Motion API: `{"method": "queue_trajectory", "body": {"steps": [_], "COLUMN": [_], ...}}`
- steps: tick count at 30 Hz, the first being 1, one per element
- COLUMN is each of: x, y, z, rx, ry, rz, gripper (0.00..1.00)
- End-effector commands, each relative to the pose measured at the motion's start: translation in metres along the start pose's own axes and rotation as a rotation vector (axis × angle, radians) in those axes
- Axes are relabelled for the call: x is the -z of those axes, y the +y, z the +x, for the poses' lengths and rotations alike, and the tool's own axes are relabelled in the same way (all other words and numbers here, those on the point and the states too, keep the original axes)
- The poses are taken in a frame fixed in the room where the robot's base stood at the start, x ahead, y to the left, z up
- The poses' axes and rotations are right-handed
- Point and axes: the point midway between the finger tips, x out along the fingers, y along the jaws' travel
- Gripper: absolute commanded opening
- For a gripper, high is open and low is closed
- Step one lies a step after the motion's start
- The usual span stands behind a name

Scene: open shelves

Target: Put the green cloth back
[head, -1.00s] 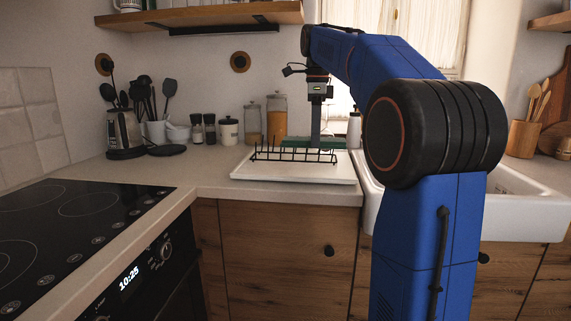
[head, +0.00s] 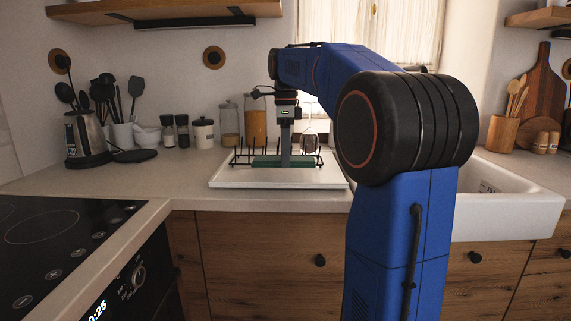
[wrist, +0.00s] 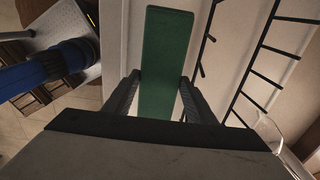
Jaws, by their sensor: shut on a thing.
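The green cloth (head: 265,162) is a flat green strip, low over the front part of the white tray (head: 270,184). My gripper (head: 285,156) comes down from above and is shut on the cloth near its middle. In the wrist view the cloth (wrist: 167,50) lies between my two fingers and extends away from them. I cannot tell whether the cloth touches the tray.
A black wire rack (wrist: 262,40) stands on the tray behind the cloth, with a stemmed glass (head: 310,122) near its right end. Jars (head: 255,122) stand behind, and a kettle (head: 86,137) stands left. A white sink (head: 510,200) is right.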

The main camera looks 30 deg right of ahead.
Motion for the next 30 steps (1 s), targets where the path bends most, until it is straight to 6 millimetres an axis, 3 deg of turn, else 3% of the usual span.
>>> {"method": "queue_trajectory", "body": {"steps": [6,17,18,19,30], "x": [0.0,0.0,0.0,0.0,0.0], "y": [0.001,0.0,0.0,0.0,0.0], "z": [0.028,0.032,0.032,0.032,0.029], "rx": [-0.001,-0.001,-0.001,0.0,0.0], "ry": [0.0,0.0,0.0,0.0,0.0], "rz": [0.0,0.0,0.0,0.0,0.0], "gripper": [0.3,0.3,0.53,0.59,0.59]}}
